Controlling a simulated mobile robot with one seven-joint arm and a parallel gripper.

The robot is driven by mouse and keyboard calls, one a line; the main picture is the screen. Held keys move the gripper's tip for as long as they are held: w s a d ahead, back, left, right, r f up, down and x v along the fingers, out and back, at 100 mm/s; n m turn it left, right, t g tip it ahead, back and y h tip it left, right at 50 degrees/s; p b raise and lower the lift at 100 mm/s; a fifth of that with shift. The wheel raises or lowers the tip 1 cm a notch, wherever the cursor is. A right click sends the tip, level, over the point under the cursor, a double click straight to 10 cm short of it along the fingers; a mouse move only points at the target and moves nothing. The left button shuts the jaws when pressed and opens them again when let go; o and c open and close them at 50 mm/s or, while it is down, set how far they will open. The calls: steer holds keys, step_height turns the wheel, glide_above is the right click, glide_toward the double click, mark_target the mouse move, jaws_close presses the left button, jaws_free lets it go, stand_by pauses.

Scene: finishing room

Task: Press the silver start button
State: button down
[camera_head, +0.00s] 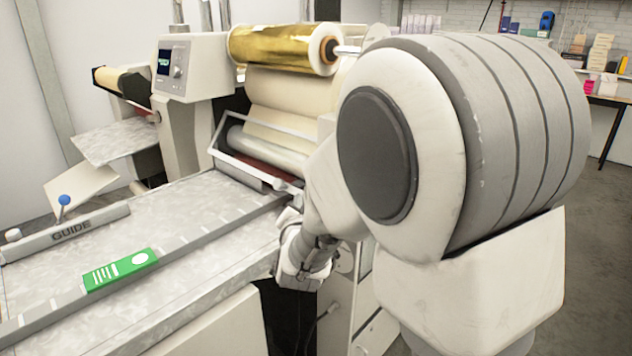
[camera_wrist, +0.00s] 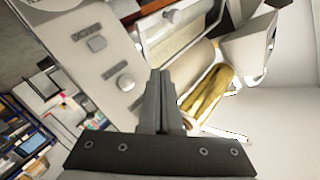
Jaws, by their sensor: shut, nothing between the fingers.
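In the wrist view, a pale machine panel (camera_wrist: 70,22) carries a round silver button (camera_wrist: 125,83) and a squarish grey button (camera_wrist: 97,43), each beside a small label that I cannot read clearly. My gripper (camera_wrist: 159,73) is shut and empty. Its fingertips appear just to the right of the round button in the picture; a gap shows between them, and I see no contact. In the head view my arm's end is low beside the machine, its fingertips are not clear, and neither button can be made out.
The laminating machine has a gold roll (camera_head: 275,47), a control box (camera_head: 190,68) with a screen, and a white guard frame (camera_head: 250,165). Open floor lies at right.

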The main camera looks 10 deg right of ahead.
steer(key=w+d+b, duration=0.1)
steer(key=w+d, duration=0.4)
steer(key=d, duration=0.2)
stand_by(0.6)
steer(key=shift+w, duration=0.1)
steer(key=shift+d+b, duration=0.15)
steer(key=shift+b, duration=0.35)
stand_by(1.4)
steer(key=shift+w+d+b, duration=0.2)
steer(key=shift+d+b, duration=0.05)
steer(key=shift+b, duration=0.05)
